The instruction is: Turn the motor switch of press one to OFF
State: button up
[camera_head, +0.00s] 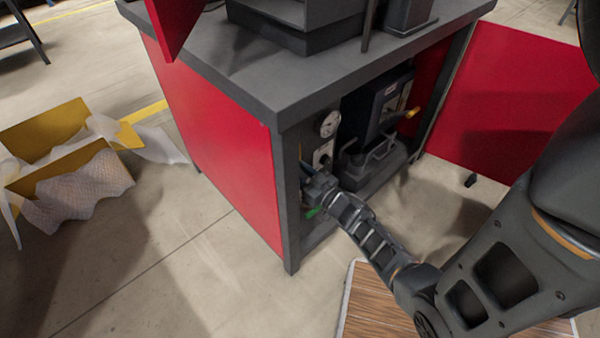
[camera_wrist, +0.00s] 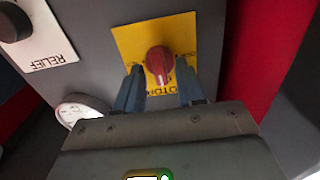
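The motor switch is a red round knob (camera_wrist: 159,61) on a yellow plate (camera_wrist: 128,40) with upside-down lettering that reads as MOTOR, in the wrist view. A pale mark on the knob points toward the bottom of the picture. The OFF lettering is not readable. My gripper (camera_wrist: 160,66) is open, with one blue-grey finger at each side of the knob and small gaps between. In the head view my gripper (camera_head: 313,188) reaches into the open front of the red and grey press cabinet (camera_head: 225,165) and hides the switch.
A white RELIEF plate (camera_wrist: 50,45) with a black knob (camera_wrist: 12,22) and a round gauge (camera_wrist: 82,112) are close by. The gauge (camera_head: 330,123) also shows in the head view. A dark pump unit (camera_head: 378,105) stands inside the cabinet, right of my gripper. An open red door (camera_head: 510,90) is at right.

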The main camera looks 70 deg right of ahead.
grip_shut()
jog(key=shift+f+n, duration=0.1)
jog(key=shift+n, duration=0.3)
jog(key=shift+w+a+f+n+b, duration=0.1)
jog(key=shift+n+b, duration=2.25)
jog(key=shift+n, duration=1.9)
jog(key=shift+w+a+f+n+b, duration=0.1)
jog(key=shift+n+b, duration=2.2)
jog(key=shift+n, duration=2.25)
jog(key=shift+o, duration=0.4)
grip_release()
jog(key=shift+r, duration=0.1)
